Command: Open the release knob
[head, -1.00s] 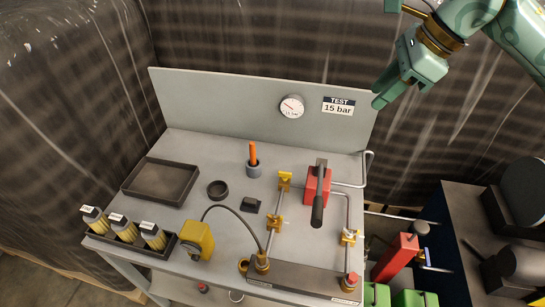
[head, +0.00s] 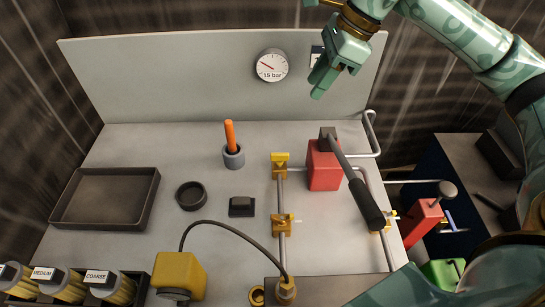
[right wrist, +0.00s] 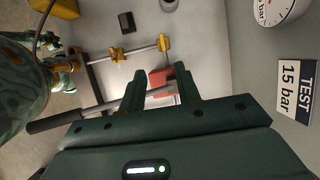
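My right gripper (head: 318,88) hangs in the air before the grey back panel, high above the bench and away from its front edge. In the right wrist view my right gripper (right wrist: 158,82) has its two fingers apart with nothing held between them. The red-topped knob at the bench's front right corner, likely the release knob, is not visible now. A green part of my own body covers that corner in the head view. The metal manifold block (head: 325,291) runs along the front edge towards it. My left gripper does not show clearly in either view.
A red pump block (head: 323,170) with a long black lever (head: 367,205) stands at the bench's right. Brass valves (head: 281,226) sit on the pipe left of it. The gauge (head: 272,65) is on the panel. A dark tray (head: 105,222) lies at left.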

